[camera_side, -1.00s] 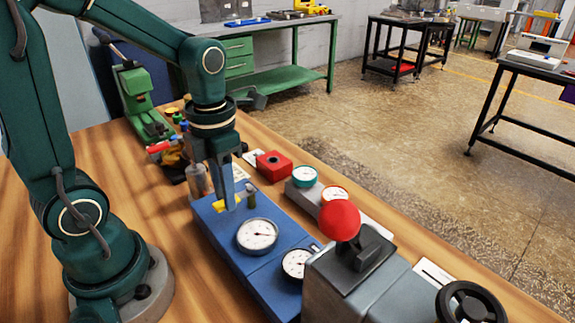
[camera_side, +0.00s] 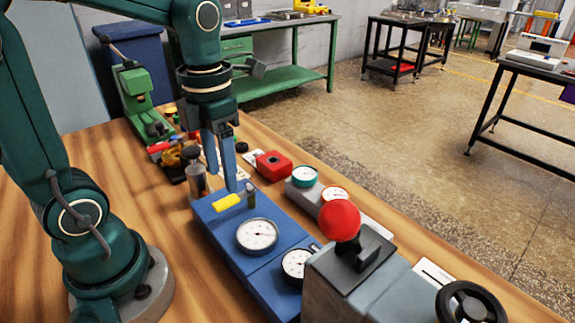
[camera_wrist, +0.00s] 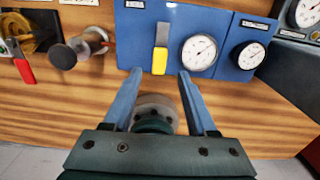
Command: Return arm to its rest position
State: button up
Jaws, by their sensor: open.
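My gripper (camera_side: 222,184) hangs from my green arm, its blue fingers pointing down over the far end of the blue gauge box (camera_side: 240,276). In the wrist view the two fingers (camera_wrist: 158,73) are spread apart with nothing between them. The yellow handle (camera_side: 227,202) lies on top of the blue box near the fingertips. It also shows in the wrist view (camera_wrist: 160,61), just beyond the fingers and apart from them. A white dial (camera_side: 257,235) sits on the box beside the handle, with a second dial (camera_side: 296,263) nearer the camera.
A grey block with a red ball knob (camera_side: 339,220) and a black handwheel (camera_side: 470,302) stand at the front right. A metal cylinder (camera_side: 196,182), a red box (camera_side: 273,165) and a green machine (camera_side: 135,95) stand around the box. The wooden table's (camera_side: 120,165) left part is clear.

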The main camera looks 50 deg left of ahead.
jog(key=shift+r, duration=0.15)
jog(key=shift+d+r, duration=0.1)
jog(key=shift+r, duration=0.05)
jog(key=s+d+n+t, duration=0.1)
jog(key=n+t, duration=0.1)
jog(key=n, duration=1)
jog(key=s+d+r+n+t, duration=0.1)
jog(key=n, duration=1.1)
jog(key=s+d+n+t, duration=0.2)
jog(key=n, duration=0.9)
jog(key=shift+r+n+t, duration=0.3)
jog(key=shift+n, duration=0.1)
